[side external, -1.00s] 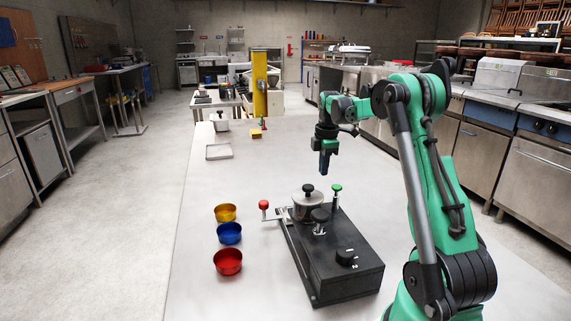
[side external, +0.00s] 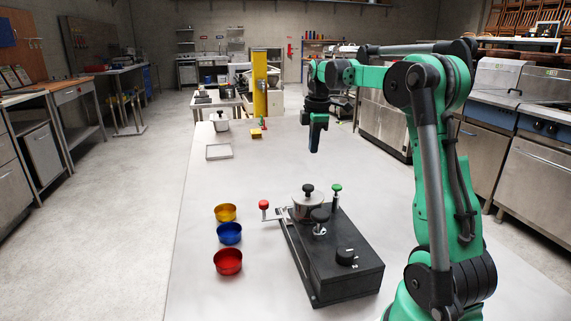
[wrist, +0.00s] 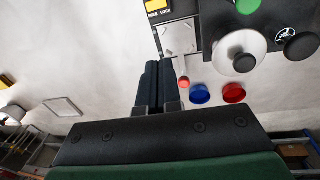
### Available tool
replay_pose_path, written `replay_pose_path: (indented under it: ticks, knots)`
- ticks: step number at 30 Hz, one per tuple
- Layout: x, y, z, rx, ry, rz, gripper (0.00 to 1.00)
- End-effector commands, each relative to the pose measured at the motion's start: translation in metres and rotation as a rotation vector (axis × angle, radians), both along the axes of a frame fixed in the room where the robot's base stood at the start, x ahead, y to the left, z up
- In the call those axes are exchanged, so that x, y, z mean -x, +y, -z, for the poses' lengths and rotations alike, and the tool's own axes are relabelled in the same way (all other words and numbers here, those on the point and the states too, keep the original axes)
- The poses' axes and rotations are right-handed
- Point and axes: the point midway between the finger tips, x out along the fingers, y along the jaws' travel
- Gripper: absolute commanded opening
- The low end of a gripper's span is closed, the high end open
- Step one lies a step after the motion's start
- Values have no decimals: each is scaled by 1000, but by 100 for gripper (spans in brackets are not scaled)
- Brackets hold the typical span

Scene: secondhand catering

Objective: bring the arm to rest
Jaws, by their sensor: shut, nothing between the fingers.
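My gripper (side external: 314,151) is shut and empty. It points down in the air above the table, behind the black machine in the side view. In the wrist view its two dark fingers (wrist: 158,66) lie together. The black machine (side external: 345,262) stands on the table (side external: 205,185) with a lidded metal pot (side external: 307,203) at its far end. A red-knobbed lever (side external: 264,205) sticks out to its left and a green knob (side external: 336,189) stands at its right. My gripper touches none of these.
Yellow (side external: 225,212), blue (side external: 229,233) and red (side external: 228,261) bowls stand left of the machine. Farther back are a pale shallow tray (side external: 218,152), a small pot (side external: 220,124) and a yellow post (side external: 260,84). The table between tray and machine is clear.

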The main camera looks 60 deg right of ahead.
Motion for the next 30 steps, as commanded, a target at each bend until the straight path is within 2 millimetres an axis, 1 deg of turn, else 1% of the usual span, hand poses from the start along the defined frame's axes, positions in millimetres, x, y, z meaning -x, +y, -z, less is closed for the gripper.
replay_pose_path:
  ticks: [1, 2, 3, 7, 8, 9, 12, 15, 16, 18, 21, 24, 26, 27, 29, 30]
  knots:
    - [-7, 23, -4, 9, -28, 26, 0]
    - [-10, 38, -6, 15, -51, 53, 0]
    - [-14, 58, -8, 20, -86, 93, 0]
    - [-16, 126, -9, 5, -210, 230, 0]
    - [-15, 140, -8, -5, -240, 261, 0]
    - [-12, 159, -5, -23, -279, 303, 0]
    - [0, 203, 5, -87, -372, 402, 0]
    - [14, 238, 18, -167, -445, 491, 0]
    - [18, 246, 22, -191, -462, 514, 0]
    - [26, 261, 30, -244, -493, 561, 0]
    - [34, 275, 39, -299, -519, 608, 0]
    - [37, 279, 43, -321, -528, 631, 0]
    - [34, 275, 40, -306, -526, 624, 0]
    - [31, 268, 37, -284, -520, 610, 0]
    - [23, 253, 29, -232, -502, 574, 0]
    - [17, 239, 23, -191, -484, 540, 0]
